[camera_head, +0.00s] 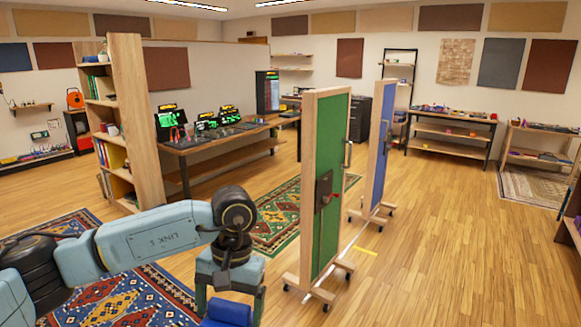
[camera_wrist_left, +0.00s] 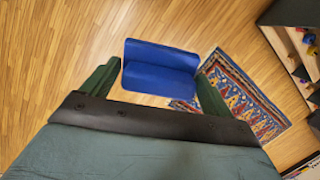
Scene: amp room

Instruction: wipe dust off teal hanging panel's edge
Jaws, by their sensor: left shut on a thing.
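My left gripper (camera_head: 229,298) is low in the head view, left of the wheeled panels. It is shut on a blue block-like cloth or pad (camera_head: 228,313), which fills the space between the fingers in the left wrist view (camera_wrist_left: 160,68). A green panel (camera_head: 331,150) in a wooden frame stands upright on wheels to the right of the gripper, apart from it. A blue panel (camera_head: 378,150) stands behind it. Dust cannot be made out. My right gripper is out of view.
A wooden bookshelf (camera_head: 138,120) and a desk (camera_head: 215,140) with screens stand at the left. Patterned rugs (camera_head: 140,300) lie on the floor. A low shelf (camera_head: 450,132) stands at the back wall. The wooden floor at the right is clear.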

